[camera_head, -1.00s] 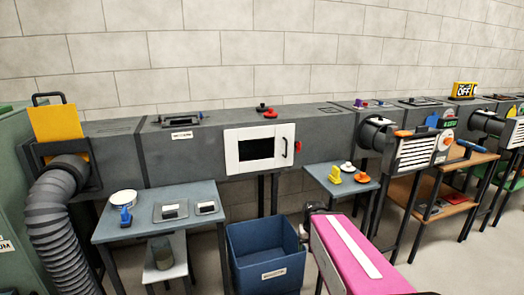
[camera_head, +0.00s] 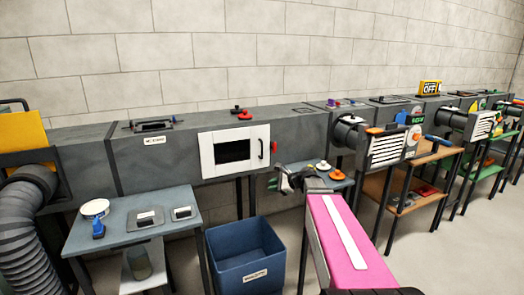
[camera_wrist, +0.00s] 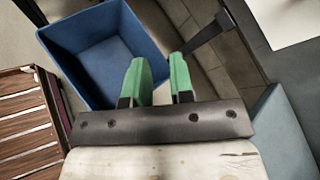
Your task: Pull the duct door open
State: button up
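The duct door (camera_head: 207,155) is a white frame with a dark window on the front of the grey duct. It looks closed. My gripper (camera_head: 277,181) is below and a little right of the handle, in front of the small table, apart from the door. In the wrist view its two green fingers (camera_wrist: 159,65) are spaced apart with nothing between them. The door is not clearly seen in the wrist view.
A blue bin (camera_head: 245,256) stands on the floor below the door; it also shows in the wrist view (camera_wrist: 105,55). A small blue-grey table (camera_head: 333,183) with an orange knob is behind my gripper. A left table (camera_head: 125,222) holds a white round container and plates.

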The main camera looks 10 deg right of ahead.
aim_at(262, 156)
jog(key=w+d+r+m+t+y, duration=0.2)
jog(key=w+r+m, duration=0.2)
jog(key=r, duration=0.2)
jog(key=w+d+r+m+t+y, duration=0.1)
jog(key=w+d+r+m+t, duration=0.25)
jog(key=r, duration=0.25)
jog(key=shift+m+g, duration=0.45)
jog(key=x, duration=1.1)
jog(key=shift+s+a+r, duration=0.1)
jog(key=shift+a+r, duration=0.05)
jog(key=shift+a, duration=0.1)
grip_shut()
